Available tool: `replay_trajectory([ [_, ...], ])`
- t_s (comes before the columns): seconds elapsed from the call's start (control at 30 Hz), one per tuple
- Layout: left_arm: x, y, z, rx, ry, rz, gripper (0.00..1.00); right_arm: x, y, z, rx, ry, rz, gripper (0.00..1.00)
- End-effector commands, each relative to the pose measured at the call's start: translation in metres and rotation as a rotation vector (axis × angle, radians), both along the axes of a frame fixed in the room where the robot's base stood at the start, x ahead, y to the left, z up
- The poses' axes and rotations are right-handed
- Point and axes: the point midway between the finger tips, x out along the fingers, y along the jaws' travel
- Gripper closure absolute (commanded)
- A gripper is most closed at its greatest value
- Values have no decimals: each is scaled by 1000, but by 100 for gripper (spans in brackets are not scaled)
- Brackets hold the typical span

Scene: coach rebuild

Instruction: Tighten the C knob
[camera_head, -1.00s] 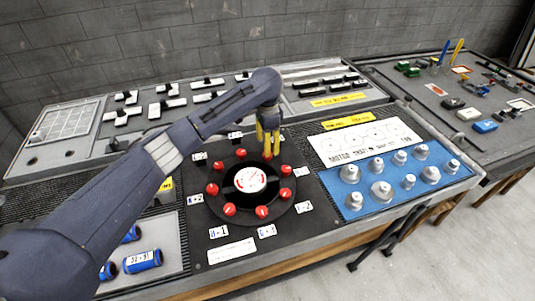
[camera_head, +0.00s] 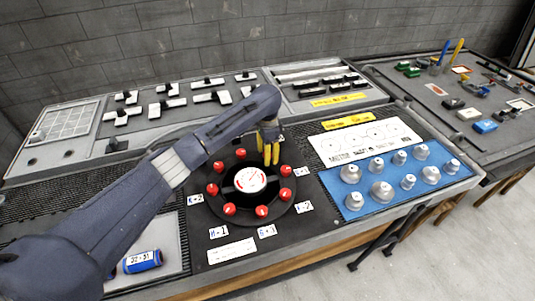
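A round black dial plate with a white gauge (camera_head: 250,179) at its centre lies on the console. Several red knobs ring it, such as the front one (camera_head: 262,211) and the right one (camera_head: 286,170). My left gripper (camera_head: 268,158) points down, its yellow fingers at the back-right of the ring. They cover the knob place there, so I cannot tell whether they touch or hold a knob. White labels sit around the plate. The C label cannot be made out; my arm and gripper cover part of the back. My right gripper is not in view.
A blue tray (camera_head: 350,206) with several silver knobs stands right of the dial, below a white sign board (camera_head: 366,140). A blue cylinder (camera_head: 142,261) lies at the front left. Black-and-white blocks line the raised back panel. A second table (camera_head: 450,87) stands at the right.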

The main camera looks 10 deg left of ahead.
Motion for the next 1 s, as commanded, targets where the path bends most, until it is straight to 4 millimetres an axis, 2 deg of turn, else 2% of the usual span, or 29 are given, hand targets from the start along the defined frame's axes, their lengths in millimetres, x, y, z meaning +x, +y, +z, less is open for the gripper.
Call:
replay_trajectory([
  [0.03,0,0,0,0,0,0,64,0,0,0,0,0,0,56],
  [0.3,0,0,0,0,0,0,95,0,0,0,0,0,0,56],
  [0.37,0,0,0,0,0,0,100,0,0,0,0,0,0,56],
  [0.73,0,1,0,1,0,-49,100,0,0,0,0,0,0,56],
  [1.0,0,0,1,0,-1,-239,100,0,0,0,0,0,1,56],
])
